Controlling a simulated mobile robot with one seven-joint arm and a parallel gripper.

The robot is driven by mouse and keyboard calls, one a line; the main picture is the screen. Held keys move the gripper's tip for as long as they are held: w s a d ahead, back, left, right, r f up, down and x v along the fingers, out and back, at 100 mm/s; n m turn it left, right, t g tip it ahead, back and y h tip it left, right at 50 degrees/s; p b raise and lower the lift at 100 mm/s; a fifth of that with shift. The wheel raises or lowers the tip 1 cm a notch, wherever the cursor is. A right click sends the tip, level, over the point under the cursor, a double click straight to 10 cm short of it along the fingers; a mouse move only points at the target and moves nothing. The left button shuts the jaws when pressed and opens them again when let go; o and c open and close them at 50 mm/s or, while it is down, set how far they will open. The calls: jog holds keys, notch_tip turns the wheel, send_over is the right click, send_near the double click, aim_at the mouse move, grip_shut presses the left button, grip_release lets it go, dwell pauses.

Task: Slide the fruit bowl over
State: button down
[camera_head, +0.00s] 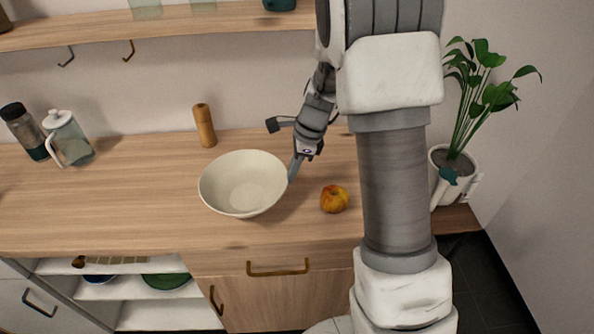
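The fruit bowl (226,203) is a wide, cream-coloured bowl, upright and empty, on the wooden counter near its middle. My gripper (294,168) points down at the bowl's right rim. A finger tip is at or very close to the bowl's right side; I cannot tell whether it touches. Only one finger shows clearly, so how far apart the fingers are is hidden. My arm covers part of the counter on the right.
An apple (334,199) lies right of the bowl. A wooden mill (204,125) stands behind it. A glass pitcher (69,138) and a dark-capped bottle (25,131) stand at the left. A potted plant (452,165) is at the right. The counter left of the bowl is clear.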

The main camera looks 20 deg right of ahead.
jog(key=w+a+p, duration=0.1)
jog(key=a+p, duration=0.2)
jog(key=a, duration=0.6)
jog(key=w+a+p, duration=0.2)
jog(key=a+p, duration=0.1)
jog(key=a, duration=0.6)
jog(key=w+a+p, duration=0.2)
jog(key=a+p, duration=0.1)
jog(key=a, duration=0.7)
jog(key=shift+w+p, duration=0.2)
jog(key=shift+p, duration=0.15)
jog(key=shift+d, duration=0.15)
